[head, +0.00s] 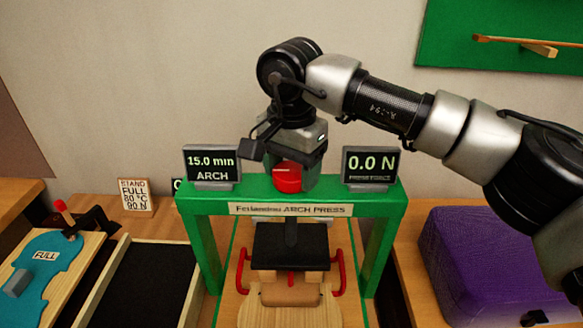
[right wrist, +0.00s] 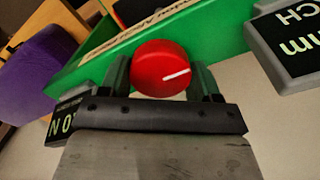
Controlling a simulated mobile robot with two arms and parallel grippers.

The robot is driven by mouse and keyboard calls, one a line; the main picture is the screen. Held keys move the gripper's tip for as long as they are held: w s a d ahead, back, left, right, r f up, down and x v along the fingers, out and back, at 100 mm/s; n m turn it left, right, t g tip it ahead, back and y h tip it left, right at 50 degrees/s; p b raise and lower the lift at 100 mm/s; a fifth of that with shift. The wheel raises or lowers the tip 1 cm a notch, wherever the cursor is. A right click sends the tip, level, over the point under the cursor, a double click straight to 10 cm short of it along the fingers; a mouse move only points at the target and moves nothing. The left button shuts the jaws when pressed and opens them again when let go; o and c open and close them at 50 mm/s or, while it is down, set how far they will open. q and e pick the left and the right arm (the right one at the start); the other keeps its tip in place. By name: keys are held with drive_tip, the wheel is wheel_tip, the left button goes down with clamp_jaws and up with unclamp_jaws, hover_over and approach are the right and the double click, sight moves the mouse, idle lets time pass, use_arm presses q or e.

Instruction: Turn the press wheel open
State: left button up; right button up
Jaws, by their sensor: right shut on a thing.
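The press wheel (head: 287,178) is a red knob with a white line on its face, on top of the green arch press (head: 222,205). In the right wrist view the wheel (right wrist: 160,68) sits between the two fingers. My right gripper (right wrist: 163,80) comes down from above and is shut on the wheel. In the head view the gripper (head: 290,160) partly hides the wheel. Below the crossbeam, a black press plate (head: 290,246) sits over a wooden piece. My left gripper is not in view.
A purple case (head: 480,265) stands at the right. A black-lined tray (head: 145,285) and a blue template (head: 45,255) lie at the left. A small sign (head: 136,196) stands behind the tray.

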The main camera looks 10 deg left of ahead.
sight(292, 169)
drive_tip(key=shift+r, duration=0.2)
drive_tip(key=o, duration=0.9)
drive_tip(key=shift+f, duration=0.15)
wheel_tip(292, 169, up, 11)
drive_tip(key=shift+f+b, duration=0.1)
drive_tip(key=shift+b, duration=0.3)
